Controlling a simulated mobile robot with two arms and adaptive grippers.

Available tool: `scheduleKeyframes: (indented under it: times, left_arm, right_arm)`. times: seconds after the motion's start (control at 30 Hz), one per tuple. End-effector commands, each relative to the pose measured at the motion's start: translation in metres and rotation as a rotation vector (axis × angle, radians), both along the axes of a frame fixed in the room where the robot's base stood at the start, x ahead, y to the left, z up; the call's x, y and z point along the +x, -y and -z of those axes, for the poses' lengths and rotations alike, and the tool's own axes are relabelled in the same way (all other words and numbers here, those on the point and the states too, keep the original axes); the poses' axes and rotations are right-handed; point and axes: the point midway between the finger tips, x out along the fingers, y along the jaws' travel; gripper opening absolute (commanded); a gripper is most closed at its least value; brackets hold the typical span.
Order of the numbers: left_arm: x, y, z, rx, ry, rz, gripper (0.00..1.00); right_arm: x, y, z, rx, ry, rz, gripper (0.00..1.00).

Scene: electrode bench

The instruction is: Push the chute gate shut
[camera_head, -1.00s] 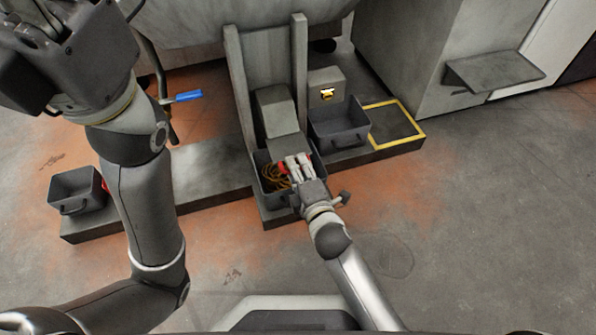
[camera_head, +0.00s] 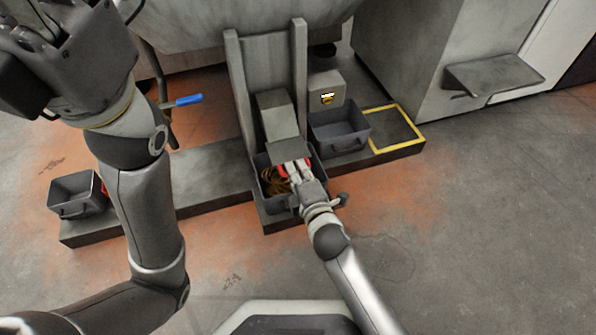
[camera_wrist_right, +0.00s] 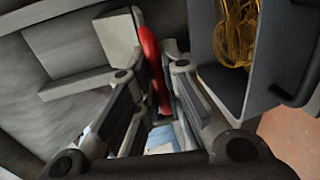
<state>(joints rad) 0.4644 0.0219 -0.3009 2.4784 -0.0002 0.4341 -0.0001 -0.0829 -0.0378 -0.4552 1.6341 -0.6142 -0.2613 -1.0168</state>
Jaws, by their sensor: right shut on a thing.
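The chute (camera_head: 275,112) stands between two grey uprights, sloping down to a bin (camera_head: 266,202). A flat grey plate (camera_head: 290,150), apparently the gate, is at its lower end; how far it is open I cannot tell. A red handle (camera_head: 283,170) lies just in front of the plate. My right gripper (camera_head: 299,168) is shut on the red handle, which also shows as a red bar between the fingers in the right wrist view (camera_wrist_right: 152,68). My left gripper (camera_head: 50,45) is raised at the upper left, away from the chute; its fingertips are unclear.
The bin under the chute holds coiled brown-yellow wire (camera_head: 274,184), also seen in the wrist view (camera_wrist_right: 238,30). An empty bin (camera_head: 342,143) and a yellow-framed square (camera_head: 419,134) are to the right. Another bin (camera_head: 75,210) sits left. A blue-handled lever (camera_head: 189,99) is behind.

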Motion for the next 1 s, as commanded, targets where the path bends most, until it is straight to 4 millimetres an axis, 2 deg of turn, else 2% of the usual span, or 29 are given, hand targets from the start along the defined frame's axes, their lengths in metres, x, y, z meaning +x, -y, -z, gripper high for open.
scheduleKeyframes:
  times: [0.23, 0.4, 0.77, 0.8, 0.93, 1.0]
  left_arm:
    - [0.001, -0.001, 0.001, -0.002, -0.006, 0.001, 0.4]
    - [0.002, 0.0, 0.003, -0.001, -0.009, 0.001, 0.4]
    - [0.001, 0.0, 0.001, 0.0, -0.004, 0.0, 0.4]
    - [0.001, 0.0, 0.001, 0.0, -0.003, 0.0, 0.4]
    - [0.001, 0.0, 0.001, 0.0, -0.003, -0.001, 0.4]
    - [0.001, 0.0, 0.001, -0.001, -0.002, -0.001, 0.4]
  right_arm:
    - [0.043, -0.014, -0.001, -0.001, 0.001, 0.001, 0.0]
    - [0.063, -0.02, 0.001, -0.001, -0.001, 0.001, 0.0]
    - [0.068, -0.021, -0.001, 0.0, 0.001, 0.002, 0.0]
    - [0.068, -0.021, -0.001, 0.0, 0.001, 0.002, 0.13]
    - [0.068, -0.021, -0.001, 0.0, 0.001, 0.002, 0.3]
    - [0.067, -0.021, -0.001, 0.0, 0.001, 0.001, 0.32]
